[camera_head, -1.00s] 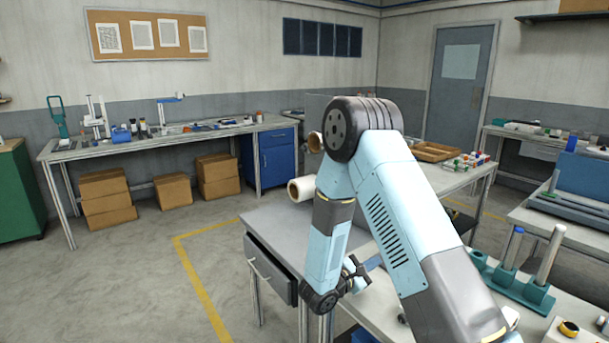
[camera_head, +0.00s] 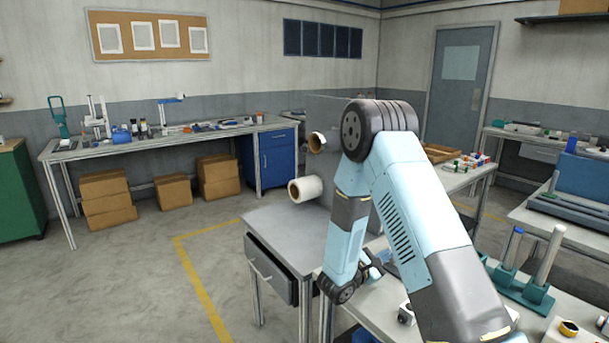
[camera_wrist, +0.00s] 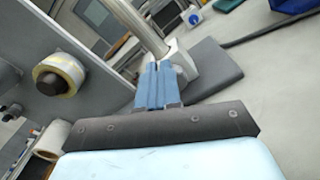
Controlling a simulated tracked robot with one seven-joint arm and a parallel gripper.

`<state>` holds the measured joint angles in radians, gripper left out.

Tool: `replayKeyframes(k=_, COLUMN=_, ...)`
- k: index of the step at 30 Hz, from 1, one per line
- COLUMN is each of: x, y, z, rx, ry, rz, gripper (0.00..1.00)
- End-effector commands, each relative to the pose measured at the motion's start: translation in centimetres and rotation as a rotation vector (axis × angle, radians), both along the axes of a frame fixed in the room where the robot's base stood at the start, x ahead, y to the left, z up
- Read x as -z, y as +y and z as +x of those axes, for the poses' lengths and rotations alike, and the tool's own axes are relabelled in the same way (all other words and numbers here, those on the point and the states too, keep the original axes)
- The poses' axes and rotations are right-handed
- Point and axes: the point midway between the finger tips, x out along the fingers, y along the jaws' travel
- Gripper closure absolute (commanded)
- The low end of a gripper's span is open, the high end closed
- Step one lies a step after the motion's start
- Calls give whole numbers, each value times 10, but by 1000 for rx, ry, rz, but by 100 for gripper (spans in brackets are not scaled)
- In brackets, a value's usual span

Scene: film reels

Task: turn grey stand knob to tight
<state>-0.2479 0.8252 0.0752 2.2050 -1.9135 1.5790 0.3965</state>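In the wrist view a bright metal post (camera_wrist: 142,22) rises at a slant from a light grey clamp block (camera_wrist: 186,66) on a dark grey base plate (camera_wrist: 217,74). This looks like the grey stand. My gripper's blue fingers (camera_wrist: 160,72) are close together at the foot of the post, in front of the block. No knob can be made out; it may be hidden behind the fingertips. Whether the fingers touch or hold anything is unclear. In the head view my arm hides the stand and most of the gripper.
A grey panel carries rolls, one of them a yellow-white roll (camera_wrist: 58,74) left of my fingers. In the head view a white roll (camera_head: 305,189) sits beside the grey drawer table (camera_head: 290,235). Teal stands with posts (camera_head: 522,287) are on the bench at right.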

Motion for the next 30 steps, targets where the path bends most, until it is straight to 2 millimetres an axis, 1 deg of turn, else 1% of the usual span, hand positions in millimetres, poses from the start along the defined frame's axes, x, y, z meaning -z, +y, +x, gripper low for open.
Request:
replayKeyframes(k=1, x=-3, y=-12, z=4, rx=18, ry=-9, rz=-6, gripper=100)
replayKeyframes(k=18, x=-2, y=-14, z=5, rx=20, ry=-12, rz=-5, gripper=100)
replayKeyframes(k=30, x=0, y=-18, z=-1, rx=21, ry=-11, rz=-4, gripper=100)
